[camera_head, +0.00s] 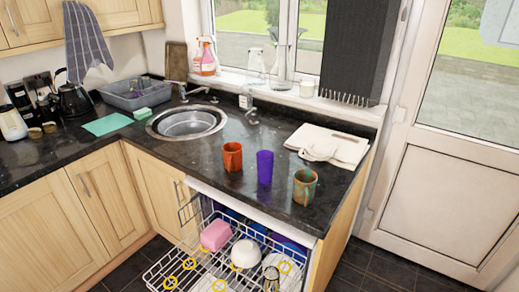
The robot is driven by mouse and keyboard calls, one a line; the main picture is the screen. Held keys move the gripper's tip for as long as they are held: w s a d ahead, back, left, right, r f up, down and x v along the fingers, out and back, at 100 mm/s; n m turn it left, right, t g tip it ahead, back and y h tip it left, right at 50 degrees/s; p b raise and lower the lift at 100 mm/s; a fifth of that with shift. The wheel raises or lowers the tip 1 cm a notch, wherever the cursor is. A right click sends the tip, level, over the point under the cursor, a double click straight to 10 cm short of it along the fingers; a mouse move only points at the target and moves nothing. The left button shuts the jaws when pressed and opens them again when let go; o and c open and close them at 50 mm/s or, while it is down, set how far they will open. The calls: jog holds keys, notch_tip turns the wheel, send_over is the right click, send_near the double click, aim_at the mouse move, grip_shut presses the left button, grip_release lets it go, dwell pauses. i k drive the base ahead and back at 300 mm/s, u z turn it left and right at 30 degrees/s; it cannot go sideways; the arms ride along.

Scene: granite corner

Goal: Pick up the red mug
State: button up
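An orange-red mug (232,157) stands upright on the dark granite counter, right of the round sink. Its handle appears to be at its right side, though it is small in the picture. A purple cup (265,167) stands just to its right. A green and brown mug (304,187) stands further right, near the counter's front edge. My gripper is not in view, and nothing touches the orange-red mug.
An open dishwasher rack (160,270) with dishes and a pink item (215,235) juts out below the counter. A folded cloth (329,144) lies at the back right. The round sink (187,122) is left of the mug. A white door (449,130) stands at right.

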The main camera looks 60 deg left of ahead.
aim_at(232, 160)
jog(key=z, duration=5.2)
jog(key=k, duration=2.35)
jog(key=z, duration=0.5)
